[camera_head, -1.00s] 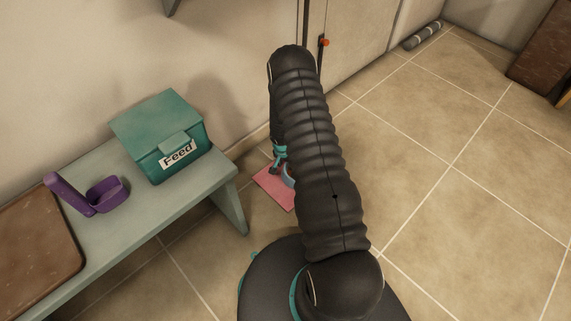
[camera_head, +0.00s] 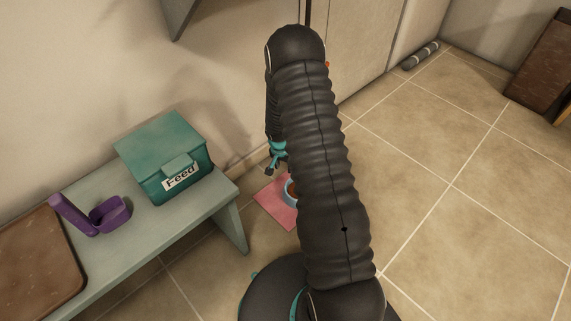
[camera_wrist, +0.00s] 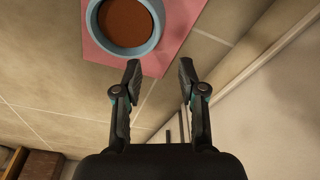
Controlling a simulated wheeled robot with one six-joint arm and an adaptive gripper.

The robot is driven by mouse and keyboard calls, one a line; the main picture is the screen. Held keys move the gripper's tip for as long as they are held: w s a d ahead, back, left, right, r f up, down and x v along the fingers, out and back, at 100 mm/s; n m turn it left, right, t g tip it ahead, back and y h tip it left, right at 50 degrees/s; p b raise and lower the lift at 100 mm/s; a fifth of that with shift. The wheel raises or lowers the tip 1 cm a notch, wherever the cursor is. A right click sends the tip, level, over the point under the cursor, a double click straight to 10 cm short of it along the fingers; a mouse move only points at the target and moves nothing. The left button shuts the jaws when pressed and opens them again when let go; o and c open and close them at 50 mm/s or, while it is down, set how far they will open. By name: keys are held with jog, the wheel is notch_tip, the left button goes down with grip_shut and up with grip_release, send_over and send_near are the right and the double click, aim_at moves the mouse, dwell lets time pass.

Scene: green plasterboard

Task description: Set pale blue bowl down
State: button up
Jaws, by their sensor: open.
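The pale blue bowl (camera_wrist: 155,40) rests on a pink mat (camera_wrist: 98,50) on the tiled floor in the wrist view. It holds brown contents. My gripper (camera_wrist: 158,72) is open and empty, with its fingertips apart from the bowl and just short of its rim in that picture. In the head view my gripper (camera_head: 272,170) is small and partly hidden behind my arm, above the mat (camera_head: 272,205). Only the left edge of the bowl (camera_head: 289,188) shows there; my arm hides the rest.
A grey-green bench (camera_head: 150,222) stands at the left, bearing a teal feed box (camera_head: 165,155), a purple scoop (camera_head: 100,215) and a brown board (camera_head: 40,255). A wall and cabinet (camera_head: 350,45) stand behind. A grey roll (camera_head: 420,55) lies by the wall.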

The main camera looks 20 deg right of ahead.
jog(key=s+a+r+n+t, duration=0.1)
jog(key=s+a+r, duration=0.1)
jog(key=r, duration=0.9)
jog(key=s+a+r+n, duration=0.1)
jog(key=s+r+n, duration=0.15)
jog(key=r, duration=0.75)
jog(key=s+a+r+t, duration=0.1)
jog(key=s+a+r, duration=0.15)
jog(key=r, duration=0.85)
jog(key=s+a+r+n, duration=0.2)
jog(key=s+r, duration=0.2)
jog(key=s, duration=0.4)
jog(key=s+a+r+n+t+y, duration=0.1)
jog(key=s+a+r, duration=0.1)
jog(key=s+r, duration=0.2)
jog(key=s+a+r+n+t, duration=0.1)
jog(key=s+r, duration=0.4)
jog(key=s, duration=0.6)
jog(key=shift+s+a+n, duration=0.3)
jog(key=shift+a+n, duration=0.55)
jog(key=shift+a, duration=0.05)
jog(key=shift+r, duration=0.1)
jog(key=shift+r+p, duration=1.2)
